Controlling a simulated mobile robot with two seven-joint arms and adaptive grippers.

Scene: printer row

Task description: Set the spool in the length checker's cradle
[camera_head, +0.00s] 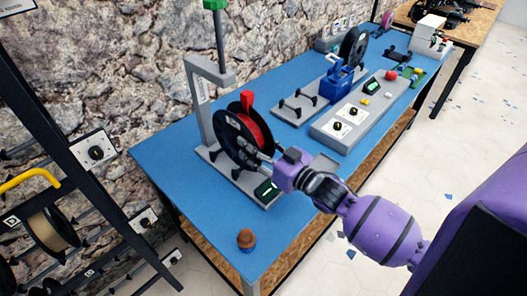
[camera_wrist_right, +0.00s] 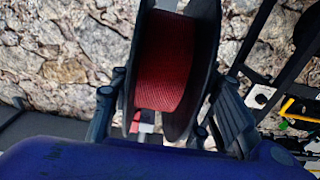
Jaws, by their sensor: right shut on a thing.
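The spool (camera_head: 256,131) has black flanges and red filament. It stands upright at the grey length checker (camera_head: 198,100), beside its post and over its base. The black cradle supports (camera_head: 237,174) show just below the spool; I cannot tell whether it touches them. My right gripper (camera_head: 262,157) is shut on the spool from the right side. In the right wrist view the spool's red winding (camera_wrist_right: 165,62) fills the middle, between the two dark fingers (camera_wrist_right: 170,112). A small lit display (camera_head: 267,190) sits at the base's front corner. My left gripper is not in view.
The blue bench (camera_head: 170,165) has free room at the left and front. A brown-topped knob (camera_head: 246,239) stands near the front edge. Behind are another grey base with supports (camera_head: 291,110), a blue device (camera_head: 338,84) and a grey dial panel (camera_head: 362,120). A black rack stands left.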

